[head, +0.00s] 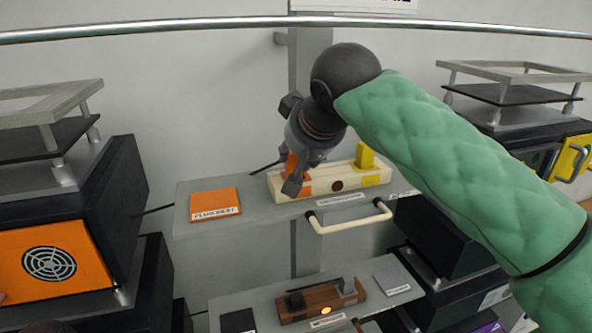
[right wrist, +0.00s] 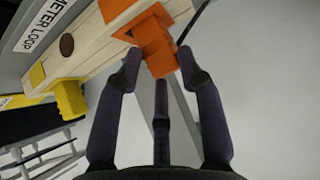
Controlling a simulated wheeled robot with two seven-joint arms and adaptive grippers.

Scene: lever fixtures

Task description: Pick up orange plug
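The orange plug (head: 291,164) stands at the left end of a pale wooden block on the middle shelf, partly hidden by my gripper. In the right wrist view the orange plug (right wrist: 157,50) shows as stacked orange blocks against the wooden block. My right gripper (head: 290,178) points down at it from above. In the right wrist view its dark fingers (right wrist: 160,62) lie to either side of the plug's near end, with a third finger below. They look spread; contact with the plug is not clear. My left gripper is not in view.
The wooden block (head: 337,181) also carries a yellow plug (head: 365,157) at its right end. An orange plate (head: 214,203) lies left of it on the grey shelf (head: 250,215). A pale handle (head: 350,226) juts from the shelf front. A dark cable runs left from the block.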

